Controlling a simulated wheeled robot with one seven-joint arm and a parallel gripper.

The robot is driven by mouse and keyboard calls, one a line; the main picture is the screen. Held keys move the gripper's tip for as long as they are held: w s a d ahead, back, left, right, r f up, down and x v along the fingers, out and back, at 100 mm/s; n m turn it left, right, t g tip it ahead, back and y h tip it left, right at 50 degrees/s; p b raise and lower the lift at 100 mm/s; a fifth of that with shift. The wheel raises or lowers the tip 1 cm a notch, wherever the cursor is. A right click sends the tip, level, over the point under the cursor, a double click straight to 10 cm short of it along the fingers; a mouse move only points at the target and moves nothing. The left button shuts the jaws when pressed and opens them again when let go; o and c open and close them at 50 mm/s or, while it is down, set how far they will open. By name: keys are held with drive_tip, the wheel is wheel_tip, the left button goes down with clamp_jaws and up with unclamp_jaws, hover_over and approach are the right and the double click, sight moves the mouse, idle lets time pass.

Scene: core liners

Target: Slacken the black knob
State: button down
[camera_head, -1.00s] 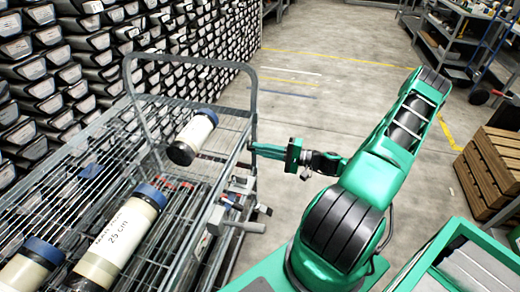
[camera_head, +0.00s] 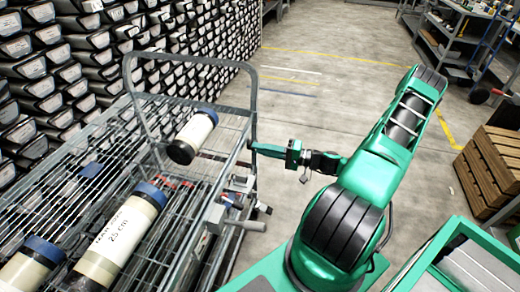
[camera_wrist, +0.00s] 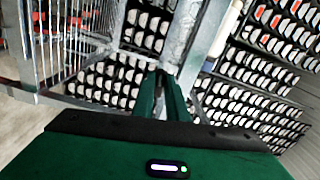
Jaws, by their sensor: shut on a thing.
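My gripper (camera_head: 254,147) reaches left to the upright at the right end of the wire cart (camera_head: 252,105). Its fingertips are close together at the post. In the wrist view the two green fingers (camera_wrist: 161,82) meet beside a grey metal post (camera_wrist: 185,45). The black knob cannot be made out clearly; the closed fingertips cover the spot where they grip, so it seems to be between them.
Capped core tubes lie on the cart: one by the post (camera_head: 194,136), a 25 cm one (camera_head: 122,235), and one at lower left (camera_head: 30,268). A grey lever (camera_head: 240,224) sticks out below my gripper. Wooden crates (camera_head: 490,170) stand right. The floor beyond is clear.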

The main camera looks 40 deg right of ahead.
drive_tip(key=shift+d+f, duration=0.1)
drive_tip(key=shift+d, duration=0.1)
drive_tip(key=c, duration=1.8)
unclamp_jaws()
drive_tip(key=shift+o, duration=0.2)
drive_tip(key=shift+a, duration=0.1)
drive_tip(key=v, duration=1)
drive_tip(key=shift+s+d, duration=0.25)
drive_tip(key=shift+d, duration=0.05)
